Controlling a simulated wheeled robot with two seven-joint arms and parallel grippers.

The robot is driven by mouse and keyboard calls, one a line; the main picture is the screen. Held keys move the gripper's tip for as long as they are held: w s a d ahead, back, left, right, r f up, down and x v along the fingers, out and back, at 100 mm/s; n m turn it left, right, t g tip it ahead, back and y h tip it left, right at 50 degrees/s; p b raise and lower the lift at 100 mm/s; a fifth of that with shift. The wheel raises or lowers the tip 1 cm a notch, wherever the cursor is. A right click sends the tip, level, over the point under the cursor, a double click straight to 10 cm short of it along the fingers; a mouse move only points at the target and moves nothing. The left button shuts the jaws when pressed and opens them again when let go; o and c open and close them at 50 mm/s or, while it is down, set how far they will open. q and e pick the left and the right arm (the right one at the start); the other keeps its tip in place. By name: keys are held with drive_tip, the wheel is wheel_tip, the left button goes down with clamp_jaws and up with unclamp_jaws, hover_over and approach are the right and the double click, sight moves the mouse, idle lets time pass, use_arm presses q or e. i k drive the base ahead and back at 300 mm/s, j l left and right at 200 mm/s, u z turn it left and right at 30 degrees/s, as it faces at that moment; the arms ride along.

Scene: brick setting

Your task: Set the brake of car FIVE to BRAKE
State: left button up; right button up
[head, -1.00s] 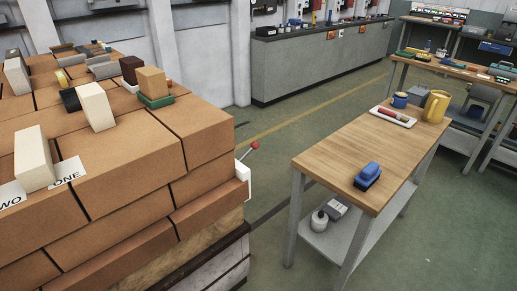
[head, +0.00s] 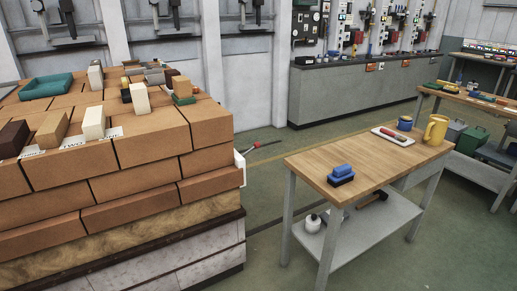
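A stack of large orange-brown bricks (head: 150,135) on a low car with pale sides (head: 170,268) fills the left of the head view. A lever with a red end (head: 257,144) sticks out past the stack's right side, beside a white bracket (head: 240,166). Most of the lever's base is hidden behind the stack. I cannot read a car number or a BRAKE mark near it. Neither of my grippers is in view.
On the stack lie small blocks, white labels (head: 73,142) and a teal tray (head: 46,86). A wooden-topped table (head: 345,160) with a blue brush (head: 341,174), white tray (head: 393,137) and yellow jug (head: 435,130) stands at right. Green floor (head: 262,190) lies between.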

sight(257, 144)
drive_tip(key=i+l, duration=1.9)
drive_tip(key=k+l+z, duration=0.05)
drive_tip(key=l, duration=0.05)
